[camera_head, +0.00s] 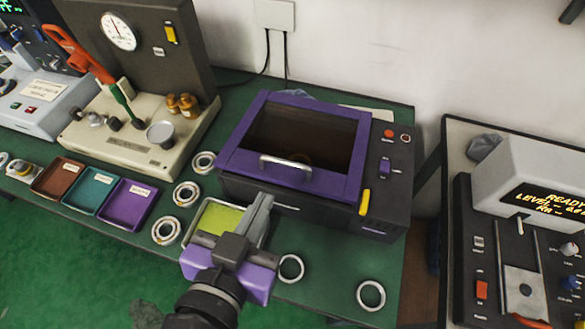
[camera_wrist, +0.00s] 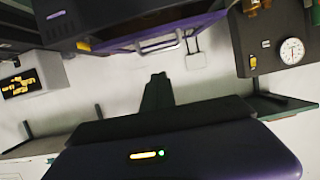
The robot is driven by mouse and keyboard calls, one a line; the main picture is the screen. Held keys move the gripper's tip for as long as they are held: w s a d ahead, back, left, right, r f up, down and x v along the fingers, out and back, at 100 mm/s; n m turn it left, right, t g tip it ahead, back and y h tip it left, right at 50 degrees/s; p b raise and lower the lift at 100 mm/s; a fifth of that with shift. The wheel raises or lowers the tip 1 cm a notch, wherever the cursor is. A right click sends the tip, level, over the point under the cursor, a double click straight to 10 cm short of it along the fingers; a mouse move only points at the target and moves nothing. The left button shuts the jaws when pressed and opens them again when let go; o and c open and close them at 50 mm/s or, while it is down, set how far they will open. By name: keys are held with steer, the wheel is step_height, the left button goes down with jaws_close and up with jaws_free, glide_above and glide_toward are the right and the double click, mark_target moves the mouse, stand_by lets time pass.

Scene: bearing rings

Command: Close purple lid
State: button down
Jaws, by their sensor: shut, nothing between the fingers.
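The purple lid (camera_head: 228,160) is a flat frame around a dark window, with a silver bar handle (camera_head: 286,165) near its front edge. It lies down over the top of the dark box (camera_head: 320,212), and I see no clear gap beneath it. The lid (camera_wrist: 200,23) and its handle (camera_wrist: 158,46) also show at the top of the wrist view. My gripper (camera_head: 262,205) is in front of the box's front left part, apart from the handle. Its fingers (camera_wrist: 158,88) are together with nothing between them.
A yellow-green tray (camera_head: 205,215) is partly hidden behind my gripper. Several bearing rings (camera_head: 371,295) lie on the green bench. Brown, teal and purple bins (camera_head: 127,204) stand at left, near a gauge press (camera_head: 130,150). Another machine (camera_head: 520,240) stands at right.

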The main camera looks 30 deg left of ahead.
steer(key=w+a+f+p, duration=0.1)
steer(key=w+f+p, duration=0.1)
steer(key=w+f, duration=0.5)
steer(key=shift+x, duration=1)
steer(key=shift+a+f, duration=0.15)
steer(key=shift+f, duration=0.05)
